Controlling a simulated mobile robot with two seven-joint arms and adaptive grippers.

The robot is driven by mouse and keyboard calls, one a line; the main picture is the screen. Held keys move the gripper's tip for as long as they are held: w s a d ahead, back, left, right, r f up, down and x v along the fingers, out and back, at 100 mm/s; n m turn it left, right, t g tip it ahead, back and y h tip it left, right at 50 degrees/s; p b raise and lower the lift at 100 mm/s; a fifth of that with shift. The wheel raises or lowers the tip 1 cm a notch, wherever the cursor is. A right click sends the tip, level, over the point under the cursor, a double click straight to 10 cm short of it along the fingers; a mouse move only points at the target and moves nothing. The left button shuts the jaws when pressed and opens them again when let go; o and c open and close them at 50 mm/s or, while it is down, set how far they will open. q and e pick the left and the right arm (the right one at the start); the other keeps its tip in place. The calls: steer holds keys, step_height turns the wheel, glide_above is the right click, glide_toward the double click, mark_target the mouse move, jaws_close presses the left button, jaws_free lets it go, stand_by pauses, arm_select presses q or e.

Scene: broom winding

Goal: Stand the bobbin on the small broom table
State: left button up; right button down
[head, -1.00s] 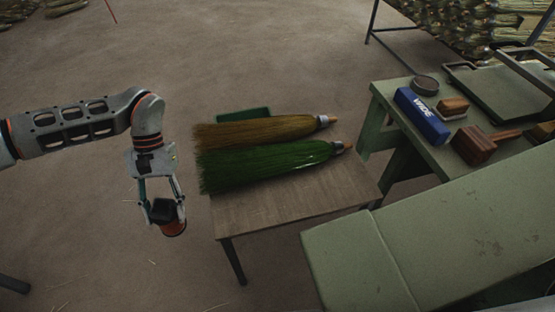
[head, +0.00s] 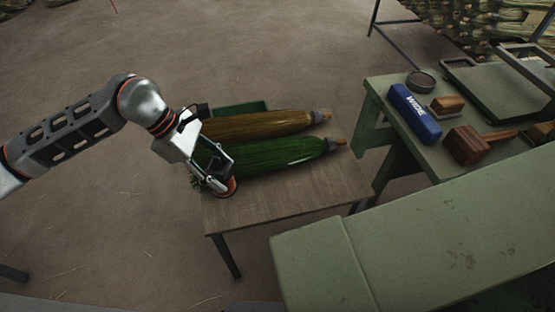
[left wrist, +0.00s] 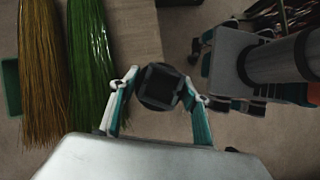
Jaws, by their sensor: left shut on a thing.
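The bobbin is dark with an orange-red rim (head: 229,189). My left gripper (head: 219,172) is shut on it. In the left wrist view the bobbin's dark square end (left wrist: 160,86) shows between the fingers (left wrist: 160,98). The small broom table (head: 285,197) has a brown wooden top and thin dark legs. In the head view the bobbin overlaps the left part of this top, just in front of the brooms. I cannot tell whether it touches the wood. My right gripper is not in view.
A green-bristled broom (head: 285,157) and a brown-bristled broom (head: 260,124) lie along the table's back. The table's front right part is bare. A green bench (head: 440,150) on the right carries a blue box (head: 414,115) and a wooden mallet (head: 468,145). A green surface (head: 420,245) fills the lower right.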

mark_target(224, 159)
arm_select(q)
steer(key=r+n+t, duration=0.1)
steer(key=w+r+n+t, duration=0.1)
steer(key=r+n, duration=0.1)
steer(key=d+r+n+t, duration=0.1)
steer(key=n, duration=0.1)
steer(key=shift+w+d+r+y, duration=0.1)
steer(key=shift+w+r+y, duration=0.15)
steer(key=shift+w+y, duration=0.1)
steer(key=shift+n, duration=0.4)
steer(key=shift+f+b, duration=0.45)
steer(key=shift+f, duration=9.45)
steer(key=shift+f, duration=0.1)
steer(key=o, duration=1.1)
